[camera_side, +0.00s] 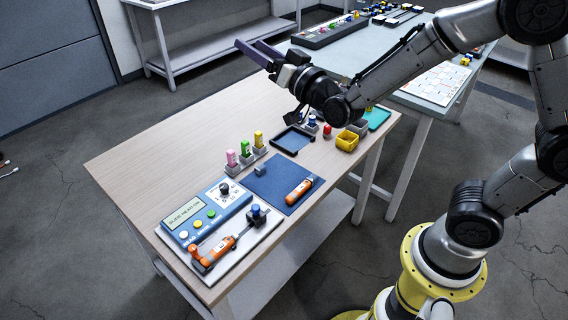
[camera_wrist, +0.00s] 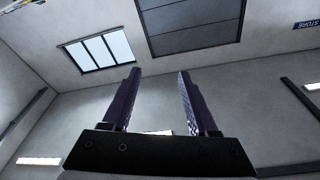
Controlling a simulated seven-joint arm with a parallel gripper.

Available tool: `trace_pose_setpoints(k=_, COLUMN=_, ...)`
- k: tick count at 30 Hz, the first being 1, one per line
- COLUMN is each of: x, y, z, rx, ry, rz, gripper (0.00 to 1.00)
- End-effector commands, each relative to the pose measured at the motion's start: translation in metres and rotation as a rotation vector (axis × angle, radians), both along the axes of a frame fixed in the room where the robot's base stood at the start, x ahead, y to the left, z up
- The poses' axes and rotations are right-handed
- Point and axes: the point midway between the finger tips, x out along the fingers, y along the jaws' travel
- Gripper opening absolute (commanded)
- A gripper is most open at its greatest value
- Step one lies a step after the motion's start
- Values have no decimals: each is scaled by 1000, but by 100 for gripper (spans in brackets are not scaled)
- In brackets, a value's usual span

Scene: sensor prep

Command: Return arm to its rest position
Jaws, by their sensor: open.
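My gripper (camera_side: 257,54) is raised well above the far side of the wooden table (camera_side: 150,143), its purple fingers pointing left and away from the tabletop. In the wrist view my gripper (camera_wrist: 158,100) has its two fingers spread apart with nothing between them. That view faces the wall and upper room, with no table objects in it. My arm reaches in from the right in the side view.
On the table are a blue meter (camera_side: 206,212), an orange tool on a blue mat (camera_side: 262,186), colored bottles (camera_side: 246,148), a black tray (camera_side: 293,140), a yellow bin (camera_side: 347,141) and a teal tray (camera_side: 378,118). A second table (camera_side: 365,53) stands behind. Air around my gripper looks clear.

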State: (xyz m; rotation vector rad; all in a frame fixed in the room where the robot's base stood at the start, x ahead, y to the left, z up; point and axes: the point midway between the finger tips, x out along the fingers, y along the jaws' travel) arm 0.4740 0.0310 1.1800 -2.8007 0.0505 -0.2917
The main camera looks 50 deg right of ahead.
Motion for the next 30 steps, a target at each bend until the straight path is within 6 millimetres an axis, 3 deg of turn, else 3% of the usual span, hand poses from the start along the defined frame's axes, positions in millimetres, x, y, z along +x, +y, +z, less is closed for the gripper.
trace_pose_setpoints(k=1, x=-9, y=-6, z=21, rx=-1, ry=18, rz=5, gripper=59)
trace_pose_setpoints(k=6, x=-46, y=-17, z=56, rx=-29, ry=147, rz=38, gripper=59)
trace_pose_setpoints(k=12, x=-106, y=-23, z=60, rx=-90, ry=339, rz=72, gripper=59)
trace_pose_setpoints(k=17, x=-160, y=-25, z=38, rx=-149, ry=528, rz=97, gripper=59)
trace_pose_setpoints(k=24, x=-243, y=-28, z=-28, rx=-233, ry=894, rz=148, gripper=59)
trace_pose_setpoints(k=30, x=-294, y=-31, z=-79, rx=-271, ry=1188, rz=192, gripper=59)
